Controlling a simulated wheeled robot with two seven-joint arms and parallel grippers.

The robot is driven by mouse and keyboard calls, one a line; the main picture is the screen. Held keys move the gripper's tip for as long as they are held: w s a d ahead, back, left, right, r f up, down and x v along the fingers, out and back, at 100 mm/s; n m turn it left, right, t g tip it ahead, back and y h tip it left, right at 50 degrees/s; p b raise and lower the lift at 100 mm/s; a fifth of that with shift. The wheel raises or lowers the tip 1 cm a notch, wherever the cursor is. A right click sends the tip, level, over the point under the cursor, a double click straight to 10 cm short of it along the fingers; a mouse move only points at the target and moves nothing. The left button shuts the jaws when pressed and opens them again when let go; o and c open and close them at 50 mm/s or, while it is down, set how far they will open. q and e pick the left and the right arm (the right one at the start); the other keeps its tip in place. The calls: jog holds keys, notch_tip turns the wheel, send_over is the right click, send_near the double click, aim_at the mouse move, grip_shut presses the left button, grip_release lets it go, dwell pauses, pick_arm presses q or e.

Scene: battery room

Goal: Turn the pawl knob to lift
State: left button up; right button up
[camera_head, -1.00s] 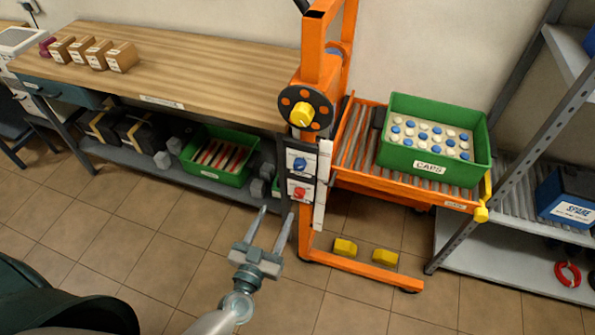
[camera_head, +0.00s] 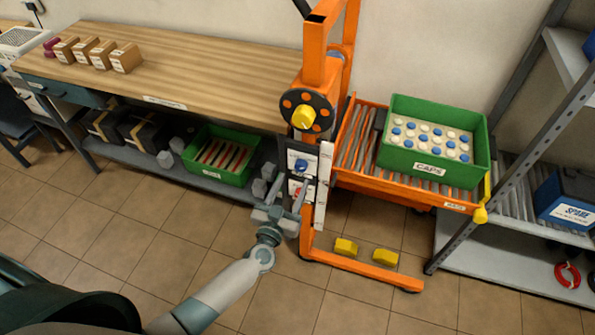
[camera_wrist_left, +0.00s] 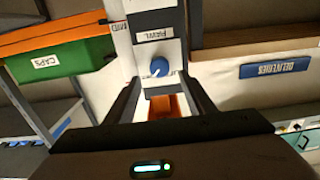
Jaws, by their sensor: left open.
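The pawl knob (camera_wrist_left: 160,67) is a blue round knob with a pale mark, on a white plate labelled PAWL in the left wrist view. In the left wrist view the blue knob lies ahead, between the lines of my open fingers (camera_wrist_left: 163,92), with nothing held. My right gripper is not in view.
The lift carries a yellow-hubbed wheel (camera_head: 302,117) and an orange roller platform (camera_head: 350,150) with a green CAPS crate (camera_head: 430,170). A wooden workbench (camera_head: 200,70) stands left, a metal shelf (camera_head: 470,250) right. Yellow blocks (camera_head: 384,257) lie near the lift's base. Open floor lies in front.

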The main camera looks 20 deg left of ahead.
aim_at(300, 168)
pick_arm(q)
jog(key=shift+w+d, duration=0.1)
jog(key=shift+w, duration=2.55)
jog(key=c, duration=1.1)
